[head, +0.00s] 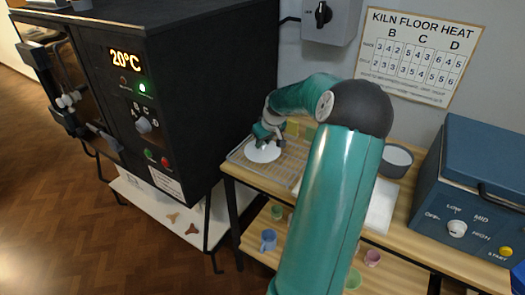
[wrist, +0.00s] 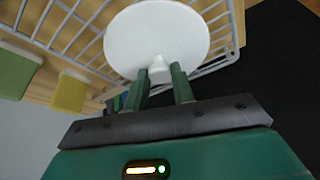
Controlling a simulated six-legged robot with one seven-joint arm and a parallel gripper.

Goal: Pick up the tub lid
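The tub lid (wrist: 157,32) is a white round disc with a small pale knob. It is over the wire rack at the back left of the bench, and it also shows in the head view (head: 262,152). My gripper (wrist: 160,72) is at the lid's near side in the wrist view, with one green finger on each side of the knob. The fingers look closed against the knob, with no clear gap. In the head view my gripper (head: 268,134) is above the lid. Whether the lid touches the rack is not clear.
The wire rack (head: 238,154) also holds yellow and green tiles. A black kiln (head: 205,70) stands close on the left. A grey round tub (head: 397,163) and a blue control box (head: 470,185) are on the right. Cups stand on the shelf below.

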